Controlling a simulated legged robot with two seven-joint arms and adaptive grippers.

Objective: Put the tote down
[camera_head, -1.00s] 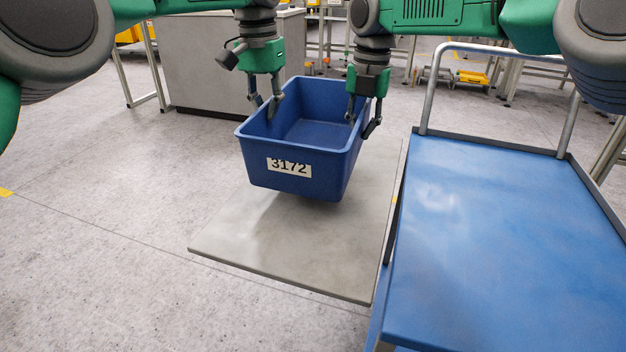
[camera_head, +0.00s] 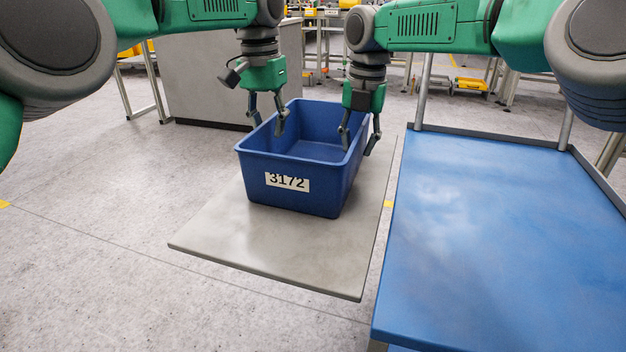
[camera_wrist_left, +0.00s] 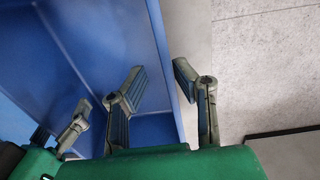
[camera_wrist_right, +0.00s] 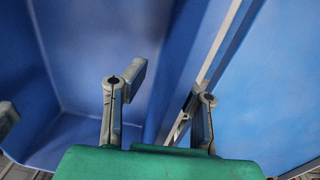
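The blue tote (camera_head: 345,185) with the label 3172 sits upright on the grey plate (camera_head: 270,250), towards its back. It looks empty. My left gripper (camera_head: 268,122) is open over the tote's left wall, one finger inside and one outside. The left wrist view shows gaps between its fingers (camera_wrist_left: 158,85) and the wall. My right gripper (camera_head: 360,145) straddles the tote's right wall with its fingers apart. In the right wrist view its fingers (camera_wrist_right: 165,95) stand on either side of the rim, with space around it.
A blue-topped cart (camera_head: 500,240) with a grey rail stands close to the plate's right edge. A grey cabinet (camera_head: 215,85) stands behind the tote on the left. The floor (camera_head: 90,240) to the left is clear.

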